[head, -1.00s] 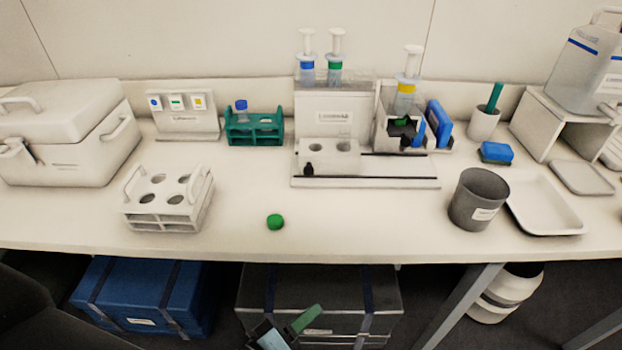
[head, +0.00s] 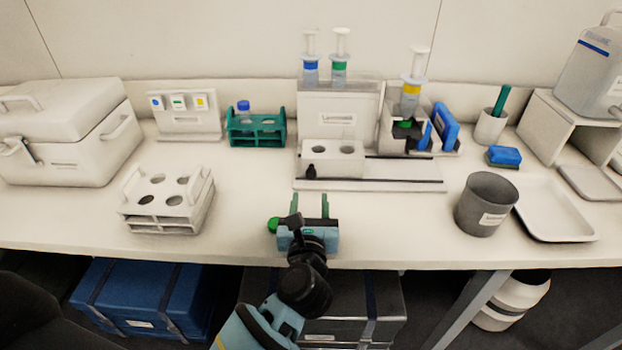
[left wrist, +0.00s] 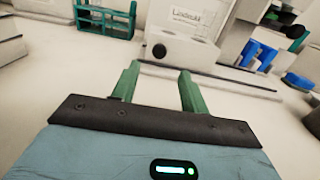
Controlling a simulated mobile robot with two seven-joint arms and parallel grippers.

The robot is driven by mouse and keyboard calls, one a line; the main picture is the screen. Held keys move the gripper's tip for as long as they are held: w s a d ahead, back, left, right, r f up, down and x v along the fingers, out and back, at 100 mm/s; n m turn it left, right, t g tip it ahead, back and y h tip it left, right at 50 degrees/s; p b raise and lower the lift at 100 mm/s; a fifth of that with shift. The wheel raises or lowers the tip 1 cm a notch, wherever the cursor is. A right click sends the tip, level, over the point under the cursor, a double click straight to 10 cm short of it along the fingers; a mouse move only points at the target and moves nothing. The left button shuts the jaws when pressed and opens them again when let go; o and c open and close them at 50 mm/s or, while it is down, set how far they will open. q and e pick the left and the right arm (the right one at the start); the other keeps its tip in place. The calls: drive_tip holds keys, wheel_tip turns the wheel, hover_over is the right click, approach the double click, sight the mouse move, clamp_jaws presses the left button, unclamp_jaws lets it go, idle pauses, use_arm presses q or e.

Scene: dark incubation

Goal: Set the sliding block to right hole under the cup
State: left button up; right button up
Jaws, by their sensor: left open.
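The white sliding block (head: 332,160) has two round holes on top and a black knob (head: 311,172) at its front left. It sits at the left end of a pale base with a dark rail, before the white station. It also shows in the left wrist view (left wrist: 190,46). A syringe with a yellow band (head: 410,92) stands in a holder right of the block, above a dark green part. I cannot tell which thing is the cup. My left gripper (head: 310,203) is open and empty, in front of the block and apart from it. My right gripper is out of view.
A green cap (head: 272,224) lies just left of my left gripper. A white rack (head: 165,212) stands at left and a dark grey beaker (head: 487,205) at right. The dark rail (head: 405,170) right of the block is clear. The table's front edge is close.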

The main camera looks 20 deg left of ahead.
sight(311, 174)
use_arm(q)
drive_tip(key=shift+x, duration=3.9)
drive_tip(key=shift+f, duration=0.1)
drive_tip(key=shift+c, duration=0.4)
clamp_jaws()
